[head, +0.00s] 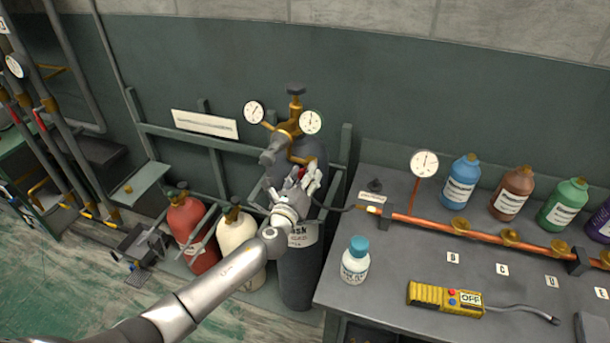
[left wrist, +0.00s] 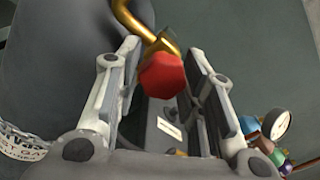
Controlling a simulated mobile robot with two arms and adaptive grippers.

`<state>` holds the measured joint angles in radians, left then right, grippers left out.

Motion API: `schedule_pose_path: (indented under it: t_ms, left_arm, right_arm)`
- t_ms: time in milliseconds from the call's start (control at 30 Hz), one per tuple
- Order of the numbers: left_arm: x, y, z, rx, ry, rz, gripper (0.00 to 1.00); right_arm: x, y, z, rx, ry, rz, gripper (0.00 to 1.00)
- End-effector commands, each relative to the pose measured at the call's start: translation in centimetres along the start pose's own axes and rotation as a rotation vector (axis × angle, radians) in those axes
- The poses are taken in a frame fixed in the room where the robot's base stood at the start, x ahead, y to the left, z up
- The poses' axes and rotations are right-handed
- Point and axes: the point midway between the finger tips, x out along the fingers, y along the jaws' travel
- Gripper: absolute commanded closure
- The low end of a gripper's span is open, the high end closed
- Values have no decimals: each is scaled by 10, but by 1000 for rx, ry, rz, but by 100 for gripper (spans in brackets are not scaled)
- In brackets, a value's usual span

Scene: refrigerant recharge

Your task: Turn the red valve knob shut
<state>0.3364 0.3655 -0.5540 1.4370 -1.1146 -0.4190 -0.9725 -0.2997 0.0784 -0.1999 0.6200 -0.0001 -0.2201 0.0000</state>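The red valve knob (left wrist: 161,76) shows in the left wrist view at the end of a bent brass pipe (left wrist: 132,18). It lies between the two fingers of my left gripper (left wrist: 158,82), with gaps visible on both sides, so the gripper is open around it. In the head view my left gripper (head: 300,182) is at the upper front of the dark grey gas cylinder (head: 300,275), below the brass regulator. Only a small bit of red (head: 301,172) shows there between the fingers. My right gripper is in neither view.
Two gauges (head: 254,112) (head: 311,122) flank the brass regulator (head: 289,127). Red (head: 188,222) and cream (head: 237,238) cylinders stand to the left. The bench at right holds a copper pipe (head: 480,230), a blue-capped bottle (head: 355,262) and a yellow detector (head: 445,298).

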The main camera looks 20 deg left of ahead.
Motion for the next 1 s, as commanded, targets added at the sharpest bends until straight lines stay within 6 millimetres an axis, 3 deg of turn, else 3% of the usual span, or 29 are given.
schedule_pose_path:
  t_ms: [100,533,1000]
  left_arm:
    - [0,0,1,-1,-2,-1,47]
    - [-8,0,2,-1,-4,-1,47]
    - [-93,0,1,-2,-1,-1,47]
  right_arm:
    - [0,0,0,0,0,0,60]
    - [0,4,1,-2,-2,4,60]
    - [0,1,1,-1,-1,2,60]
